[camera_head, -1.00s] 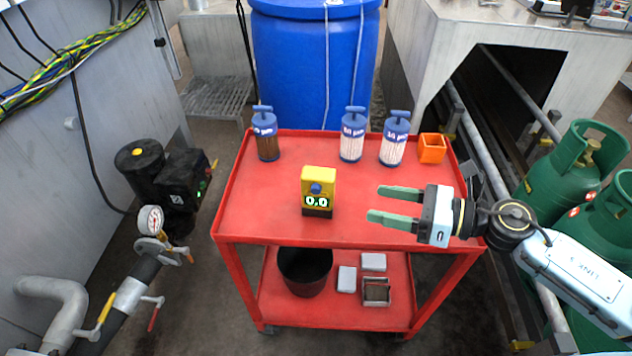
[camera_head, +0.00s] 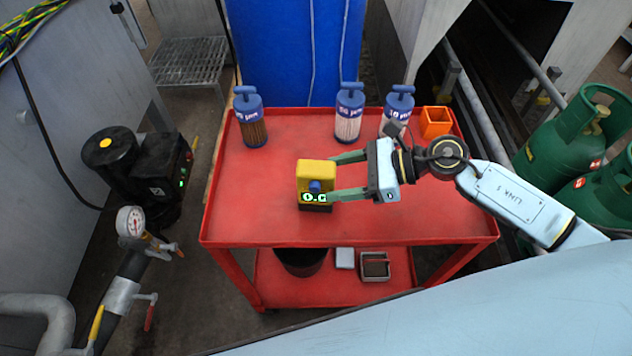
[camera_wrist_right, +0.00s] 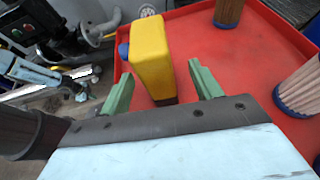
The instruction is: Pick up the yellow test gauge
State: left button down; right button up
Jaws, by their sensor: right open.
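The yellow test gauge (camera_head: 317,173) stands upright on the red cart's top, with a blue knob and a lit display on its front. My right gripper (camera_head: 333,177) is open and level with the cart top, its green fingers reaching in from the right. The near finger overlaps the gauge's right front edge and covers part of the display; the far finger ends by its back right. In the right wrist view the gauge (camera_wrist_right: 150,55) stands upright in the gap between the fingers (camera_wrist_right: 160,80). I cannot tell whether either finger touches it. My left gripper cannot be made out.
Three blue-capped filter cylinders (camera_head: 349,112) and an orange open box (camera_head: 436,122) stand along the back of the red cart (camera_head: 255,205). The cart top left of the gauge is clear. Green gas bottles (camera_head: 565,140) stand at the right, a black pump (camera_head: 130,165) at the left.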

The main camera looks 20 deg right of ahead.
aim_at(319, 183)
jog(key=x, duration=0.4)
jog(key=shift+s+a+f, duration=0.1)
jog(key=shift+a+f, duration=0.05)
jog(key=shift+a, duration=0.15)
jog(key=shift+a+f, duration=0.15)
jog(key=shift+a, duration=0.1)
jog(key=shift+c, duration=1.3)
jog(key=c, duration=0.9)
pick_arm(q)
jog(key=shift+w+d+r, duration=0.1)
jog(key=shift+w+d, duration=0.15)
jog(key=shift+w, duration=0.15)
pick_arm(e)
jog(key=shift+c, duration=0.4)
